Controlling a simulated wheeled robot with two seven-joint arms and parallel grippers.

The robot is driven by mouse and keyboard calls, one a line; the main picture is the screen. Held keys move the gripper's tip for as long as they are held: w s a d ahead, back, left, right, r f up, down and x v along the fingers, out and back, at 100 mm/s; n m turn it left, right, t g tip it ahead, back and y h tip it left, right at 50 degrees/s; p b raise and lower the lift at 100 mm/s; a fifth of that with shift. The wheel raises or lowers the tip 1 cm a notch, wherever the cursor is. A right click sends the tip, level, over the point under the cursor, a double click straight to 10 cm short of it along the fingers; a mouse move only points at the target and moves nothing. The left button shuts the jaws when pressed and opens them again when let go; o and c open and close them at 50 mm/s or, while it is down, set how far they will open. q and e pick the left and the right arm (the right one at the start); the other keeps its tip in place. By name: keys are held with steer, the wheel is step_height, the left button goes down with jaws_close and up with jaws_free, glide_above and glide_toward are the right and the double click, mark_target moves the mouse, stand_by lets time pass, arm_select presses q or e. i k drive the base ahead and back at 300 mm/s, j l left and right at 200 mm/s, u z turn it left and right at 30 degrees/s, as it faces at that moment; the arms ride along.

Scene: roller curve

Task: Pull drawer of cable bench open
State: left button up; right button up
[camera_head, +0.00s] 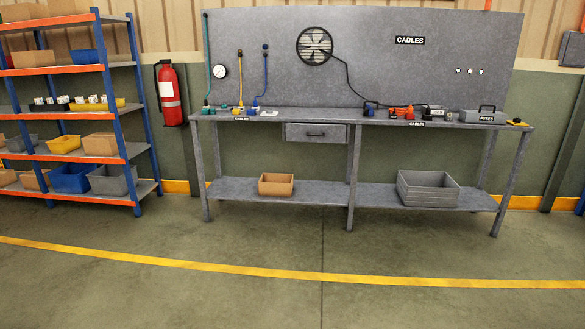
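The cable bench (270,188) is a grey metal bench with a tall back panel and a black CABLES sign (410,40). Its drawer (316,139) hangs under the worktop, left of the middle leg. The drawer looks shut, its front about level with the bench front. A dark handle (316,134) sits on the drawer front. The bench stands across the room, with floor between me and it. Neither of my grippers is in view.
A yellow floor line (300,274) crosses the clear floor before the bench. An orange-blue shelf rack (128,151) with bins and a red fire extinguisher (169,95) stand left. A cardboard box (276,185) and grey crate (428,190) sit on the lower shelf. Tools lie on the worktop.

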mark_target(299, 132)
steer(key=i, duration=3.25)
